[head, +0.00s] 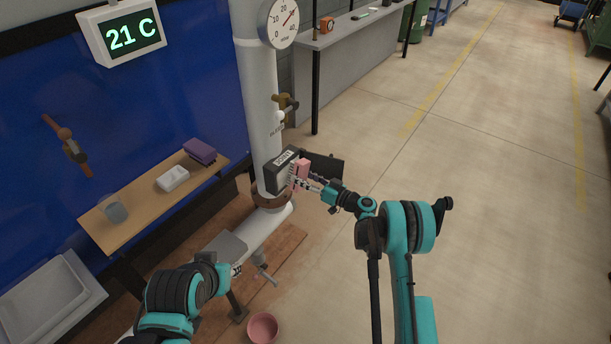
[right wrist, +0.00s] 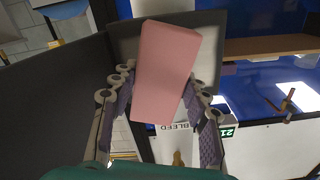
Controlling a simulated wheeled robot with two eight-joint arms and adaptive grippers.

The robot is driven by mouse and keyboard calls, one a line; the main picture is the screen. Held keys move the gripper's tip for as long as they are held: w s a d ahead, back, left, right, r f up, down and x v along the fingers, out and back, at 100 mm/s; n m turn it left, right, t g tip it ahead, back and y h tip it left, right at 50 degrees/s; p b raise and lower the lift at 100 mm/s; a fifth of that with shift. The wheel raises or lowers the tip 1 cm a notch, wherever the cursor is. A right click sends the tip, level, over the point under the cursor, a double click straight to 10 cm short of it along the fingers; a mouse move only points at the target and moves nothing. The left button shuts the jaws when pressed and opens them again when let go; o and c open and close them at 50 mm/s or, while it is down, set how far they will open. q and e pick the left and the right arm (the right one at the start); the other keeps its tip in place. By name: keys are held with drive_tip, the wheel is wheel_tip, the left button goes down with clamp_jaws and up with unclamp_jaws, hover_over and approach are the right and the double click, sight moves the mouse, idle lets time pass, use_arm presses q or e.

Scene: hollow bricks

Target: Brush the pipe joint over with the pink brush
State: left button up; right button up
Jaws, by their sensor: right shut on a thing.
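The pink brush (head: 301,173) is a block-shaped piece held at the white upright pipe (head: 258,110). My right gripper (head: 307,184) is shut on it, and in the right wrist view the pink block (right wrist: 165,65) sits between the two fingers (right wrist: 160,115). A brown, ring-like pipe joint (head: 270,199) lies at the pipe's foot, just below and left of the brush. A dark labelled box (head: 280,176) stands between brush and pipe; I cannot tell whether they touch. My left arm enters at the bottom left; its fingers are not clearly visible.
A dark panel (head: 327,166) stands close behind the right gripper. A pink bowl (head: 263,328) is on the floor. A wooden shelf (head: 130,222) at left bears a cup, a white dish and purple blocks.

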drive_tip(key=shift+s+a, duration=0.75)
drive_tip(key=shift+s, duration=0.25)
drive_tip(key=shift+s+a, duration=0.75)
drive_tip(key=shift+s, duration=0.2)
drive_tip(key=shift+w+d, duration=0.65)
drive_tip(key=shift+w, duration=0.3)
drive_tip(key=shift+w+d, duration=0.65)
drive_tip(key=shift+w, duration=0.35)
drive_tip(key=shift+w+d, duration=0.65)
drive_tip(key=shift+w, duration=0.3)
drive_tip(key=shift+s+a, duration=0.7)
drive_tip(key=shift+s, duration=0.25)
drive_tip(key=shift+s+a, duration=0.65)
drive_tip(key=shift+s, duration=0.25)
drive_tip(key=shift+s+a, duration=0.7)
drive_tip(key=shift+s, duration=0.25)
drive_tip(key=shift+w+d, duration=0.7)
drive_tip(key=shift+w, duration=0.25)
drive_tip(key=shift+w+d, duration=0.7)
drive_tip(key=shift+w, duration=0.2)
drive_tip(key=shift+w+d, duration=0.7)
drive_tip(key=shift+w, duration=0.25)
drive_tip(key=shift+s+a, duration=0.5)
drive_tip(key=shift+s, duration=0.3)
drive_tip(key=shift+s+a, duration=0.5)
drive_tip(key=shift+s, duration=0.3)
